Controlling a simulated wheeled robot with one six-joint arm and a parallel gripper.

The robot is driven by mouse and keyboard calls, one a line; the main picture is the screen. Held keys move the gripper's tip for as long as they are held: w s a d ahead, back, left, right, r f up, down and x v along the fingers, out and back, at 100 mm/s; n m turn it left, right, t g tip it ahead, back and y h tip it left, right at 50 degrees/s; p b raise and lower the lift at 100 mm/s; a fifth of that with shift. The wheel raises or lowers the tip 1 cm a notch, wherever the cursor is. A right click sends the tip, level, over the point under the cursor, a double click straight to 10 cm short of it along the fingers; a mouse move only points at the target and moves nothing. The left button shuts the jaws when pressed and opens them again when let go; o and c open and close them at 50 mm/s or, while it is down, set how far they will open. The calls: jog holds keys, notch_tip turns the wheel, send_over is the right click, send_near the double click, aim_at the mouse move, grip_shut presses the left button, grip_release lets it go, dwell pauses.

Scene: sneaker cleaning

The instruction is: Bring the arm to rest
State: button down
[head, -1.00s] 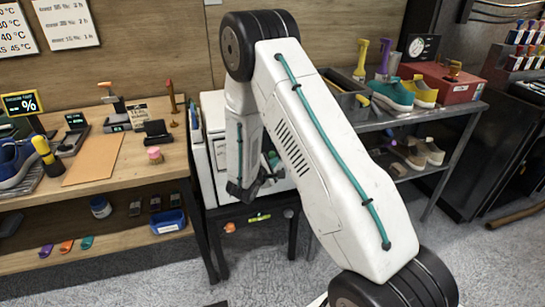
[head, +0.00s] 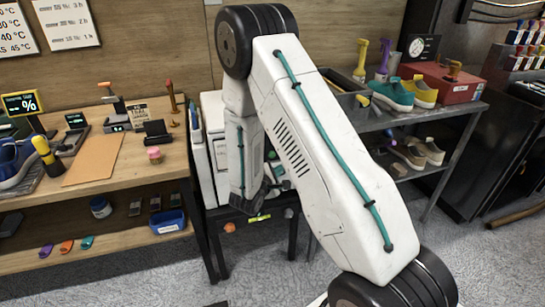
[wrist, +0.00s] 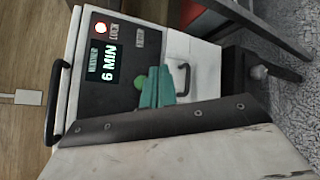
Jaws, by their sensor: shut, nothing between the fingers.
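My arm folds across the middle of the head view, its white upper link rising to a black elbow and its forearm hanging down from there. The dark end of my gripper (head: 258,201) is low in front of the white machine (head: 213,118), and it is shut and empty. The fingertips are small and partly hidden by my own arm in the head view. In the wrist view the machine's panel (wrist: 107,60) reads 6 MIN, with a lit red-orange light.
A wooden workbench (head: 115,165) with a blue shoe (head: 14,162) stands at left. A metal shelf (head: 455,118) at right holds teal and yellow shoes (head: 394,95) and a red box (head: 452,88). A black stand is under the machine. Grey floor is open in front.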

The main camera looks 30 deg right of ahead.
dwell(0.4)
jog(key=s+r+m+g+y, duration=0.1)
jog(key=s+r+m+g, duration=0.4)
jog(key=s, duration=0.4)
jog(key=s+r+m+g+y, duration=0.1)
jog(key=s+r+m+g, duration=0.1)
jog(key=s+r+g, duration=0.65)
jog(key=s+a+r+m+t+y, duration=0.5)
jog(key=s+a+r+t+y, duration=0.2)
jog(key=s+a+r+y, duration=0.4)
jog(key=shift+s+a+r, duration=2)
jog(key=shift+s+a, duration=0.4)
jog(key=shift+a, duration=0.8)
